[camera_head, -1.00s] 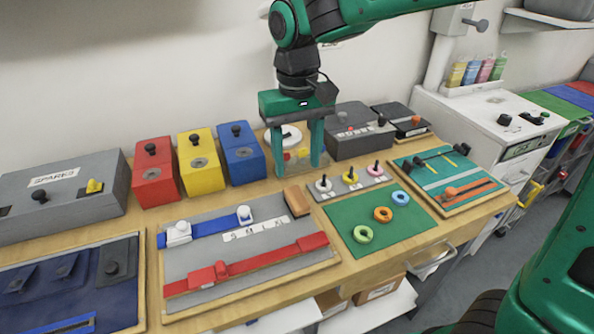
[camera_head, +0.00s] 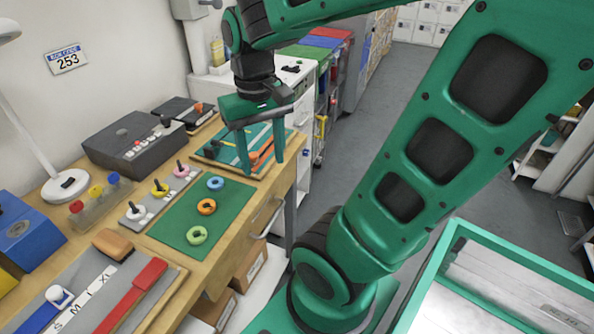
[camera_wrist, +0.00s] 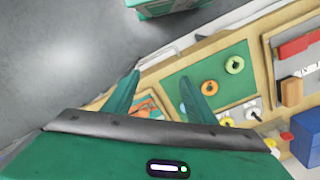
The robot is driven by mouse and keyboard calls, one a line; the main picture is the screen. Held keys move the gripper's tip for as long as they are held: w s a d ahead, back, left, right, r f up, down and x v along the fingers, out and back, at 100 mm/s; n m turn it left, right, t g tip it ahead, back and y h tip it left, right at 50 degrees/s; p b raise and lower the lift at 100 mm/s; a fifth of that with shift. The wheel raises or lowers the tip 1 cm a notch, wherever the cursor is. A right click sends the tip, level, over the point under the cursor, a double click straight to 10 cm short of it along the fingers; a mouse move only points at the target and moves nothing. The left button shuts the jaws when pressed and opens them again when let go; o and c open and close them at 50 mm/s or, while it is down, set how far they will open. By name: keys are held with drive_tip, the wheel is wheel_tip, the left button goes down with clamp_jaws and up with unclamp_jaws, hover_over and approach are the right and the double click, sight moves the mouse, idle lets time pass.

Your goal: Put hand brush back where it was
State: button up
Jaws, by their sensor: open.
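A brown wooden block (camera_head: 113,244), probably the hand brush, lies at the corner of the grey board, beside the red strap. It also shows in the wrist view (camera_wrist: 291,90) at the right; bristles cannot be made out. My gripper (camera_head: 262,168) is open with nothing between its fingers. It hangs over the teal board (camera_head: 218,150) with the orange-handled tool (camera_head: 262,152), at the bench's right end, well away from the block. In the wrist view the two spread fingers (camera_wrist: 160,80) point toward the bench edge.
A green mat (camera_head: 190,222) with several coloured rings lies between block and gripper. Beside it stand a peg strip (camera_head: 147,203) and a dark grey box (camera_head: 133,147). A lamp (camera_head: 66,186) stands at the back. A green-rimmed bin (camera_head: 455,232) is at the lower right.

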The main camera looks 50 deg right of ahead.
drive_tip(key=s+d+f+m, duration=0.2)
drive_tip(key=s+d, duration=0.2)
drive_tip(key=s, duration=0.4)
drive_tip(key=shift+s+f, duration=0.15)
drive_tip(key=shift+f, duration=0.2)
drive_tip(key=shift+w+f, duration=0.25)
drive_tip(key=shift+w, duration=0.4)
